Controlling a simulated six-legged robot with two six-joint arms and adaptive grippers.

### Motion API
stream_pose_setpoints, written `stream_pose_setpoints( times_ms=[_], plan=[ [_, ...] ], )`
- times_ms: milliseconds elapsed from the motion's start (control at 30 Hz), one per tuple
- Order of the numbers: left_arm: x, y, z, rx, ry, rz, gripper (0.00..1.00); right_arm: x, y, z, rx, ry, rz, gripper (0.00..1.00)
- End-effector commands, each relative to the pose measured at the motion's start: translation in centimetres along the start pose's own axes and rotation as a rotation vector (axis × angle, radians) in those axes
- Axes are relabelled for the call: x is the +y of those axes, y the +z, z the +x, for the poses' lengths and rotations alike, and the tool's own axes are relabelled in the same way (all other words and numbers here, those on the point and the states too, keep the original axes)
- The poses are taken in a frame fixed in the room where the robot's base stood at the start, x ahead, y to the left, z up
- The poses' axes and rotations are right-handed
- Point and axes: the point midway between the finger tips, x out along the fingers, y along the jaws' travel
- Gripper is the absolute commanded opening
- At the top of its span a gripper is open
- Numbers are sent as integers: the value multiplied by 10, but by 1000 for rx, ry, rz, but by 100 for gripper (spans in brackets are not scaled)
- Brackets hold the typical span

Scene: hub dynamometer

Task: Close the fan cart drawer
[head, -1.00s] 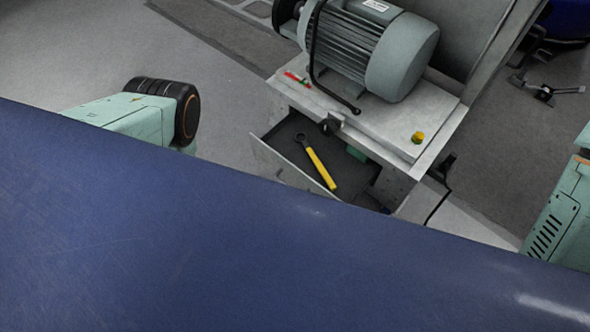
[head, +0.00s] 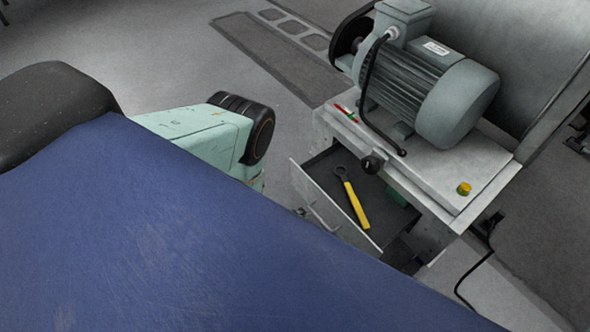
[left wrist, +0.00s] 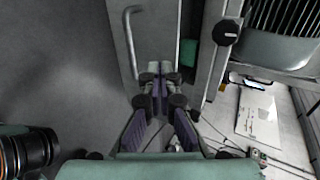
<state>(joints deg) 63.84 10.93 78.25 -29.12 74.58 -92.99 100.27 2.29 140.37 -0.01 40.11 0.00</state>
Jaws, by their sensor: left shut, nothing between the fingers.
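The fan cart drawer (head: 335,207) is pulled out of the grey cart (head: 425,188), below its top. A yellow-handled wrench (head: 357,204) lies inside. The drawer front with its bar handle (left wrist: 134,42) also shows in the left wrist view. My left gripper (left wrist: 155,74) is shut and empty, its tips together by the drawer front, to the right of the handle's lower end in that view. I cannot tell whether it touches the drawer. In the head view my left arm hides most of this gripper. My right gripper is out of view.
A motor (head: 435,85) stands on the cart top, with a black knob (head: 373,165) at the edge and a yellow button (head: 464,188). A green item (left wrist: 188,52) lies in the drawer. A black cable (head: 468,280) runs along the floor. Floor left of the cart is clear.

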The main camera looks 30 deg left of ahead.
Motion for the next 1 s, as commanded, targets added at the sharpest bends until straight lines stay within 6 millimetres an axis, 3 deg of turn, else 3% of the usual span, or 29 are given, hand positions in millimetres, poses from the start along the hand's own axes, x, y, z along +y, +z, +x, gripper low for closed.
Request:
stream_pose_setpoints(
  times_ms=[200, 400, 600, 1000],
  plan=[
    [2, 0, 43, 2, -2, 2, 0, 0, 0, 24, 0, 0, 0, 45],
    [-12, 0, 68, 2, -2, 2, 0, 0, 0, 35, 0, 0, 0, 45],
    [-19, 0, 78, 2, 1, 0, 0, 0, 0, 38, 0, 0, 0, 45],
    [-20, 0, 78, 2, 1, 0, 0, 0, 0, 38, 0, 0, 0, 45]
  ],
)
